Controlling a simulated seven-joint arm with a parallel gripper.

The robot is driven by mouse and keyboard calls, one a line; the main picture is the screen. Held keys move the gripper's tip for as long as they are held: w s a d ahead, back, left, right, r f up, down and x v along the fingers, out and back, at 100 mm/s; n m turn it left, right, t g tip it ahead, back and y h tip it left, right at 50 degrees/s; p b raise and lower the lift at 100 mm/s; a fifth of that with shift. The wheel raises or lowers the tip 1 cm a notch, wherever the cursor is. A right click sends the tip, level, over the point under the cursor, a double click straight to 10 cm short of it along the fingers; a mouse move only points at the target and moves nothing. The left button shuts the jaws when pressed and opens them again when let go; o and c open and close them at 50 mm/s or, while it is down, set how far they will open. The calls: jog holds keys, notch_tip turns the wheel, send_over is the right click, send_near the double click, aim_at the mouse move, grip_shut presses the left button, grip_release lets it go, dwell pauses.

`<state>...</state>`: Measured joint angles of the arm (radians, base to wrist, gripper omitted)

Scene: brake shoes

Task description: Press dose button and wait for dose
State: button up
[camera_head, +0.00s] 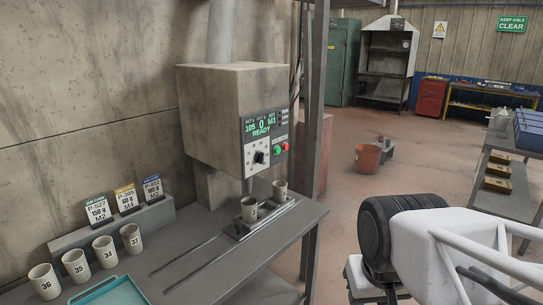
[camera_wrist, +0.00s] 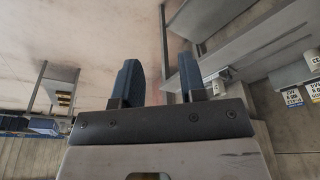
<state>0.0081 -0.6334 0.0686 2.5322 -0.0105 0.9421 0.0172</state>
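Below the display are a black knob (camera_head: 260,157), a green button (camera_head: 278,150) and a red button (camera_head: 285,146); which one is the dose button is not labelled legibly.
Several numbered cups (camera_head: 103,251) stand at the bench's front left beside a teal tray (camera_head: 110,292). Label cards (camera_head: 126,199) stand behind them. A grey post (camera_head: 316,140) rises right of the machine. A shelf rack (camera_head: 510,190) stands far right.

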dwell(0.4)
grip_shut()
dwell(1.5)
